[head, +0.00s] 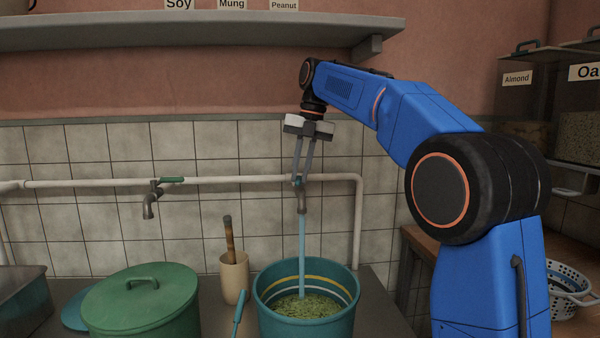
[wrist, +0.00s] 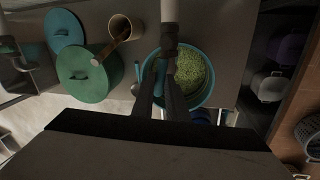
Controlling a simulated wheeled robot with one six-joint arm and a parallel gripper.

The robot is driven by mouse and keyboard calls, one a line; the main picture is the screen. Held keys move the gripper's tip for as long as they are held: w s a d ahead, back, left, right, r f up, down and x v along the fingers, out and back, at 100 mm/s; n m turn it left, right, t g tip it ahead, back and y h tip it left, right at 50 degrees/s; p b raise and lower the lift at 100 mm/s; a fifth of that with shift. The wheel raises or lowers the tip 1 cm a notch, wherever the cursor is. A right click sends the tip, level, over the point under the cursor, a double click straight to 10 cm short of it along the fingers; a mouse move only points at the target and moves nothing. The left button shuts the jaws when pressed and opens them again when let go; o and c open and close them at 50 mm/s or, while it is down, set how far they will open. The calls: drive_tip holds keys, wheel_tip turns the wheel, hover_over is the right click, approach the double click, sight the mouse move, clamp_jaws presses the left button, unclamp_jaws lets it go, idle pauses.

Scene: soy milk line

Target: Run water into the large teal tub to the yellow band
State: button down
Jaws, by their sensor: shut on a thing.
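The large teal tub (head: 306,327) stands on the counter under the right-hand tap (head: 302,205). A yellow band (head: 322,278) and a white band run around its inside wall. Green beans (head: 308,305) show at the bottom, below both bands; the exact water level is hard to tell. A stream of water (head: 302,250) runs from the tap into the tub. My gripper (head: 300,178) is shut on the tap's handle, which its fingers mostly hide. In the wrist view the tub (wrist: 211,82) with beans lies behind the fingers.
A green lidded pot (head: 140,305) stands left of the tub. A mortar with a pestle (head: 233,275) and a teal-handled utensil (head: 239,315) are between them. Another tap (head: 150,205) on the pipe is dry. A shelf (head: 200,32) hangs above. A white colander (head: 568,285) sits far right.

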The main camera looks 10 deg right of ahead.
idle(0.4)
drive_tip(key=c, duration=1.7)
unclamp_jaws()
drive_tip(key=shift+c, duration=0.2)
wheel_tip(320, 180, up, 7)
drive_tip(key=d, duration=0.1)
drive_tip(key=shift+s+d+r, duration=0.15)
drive_tip(key=shift+d+r, duration=0.05)
drive_tip(key=shift+d, duration=0.1)
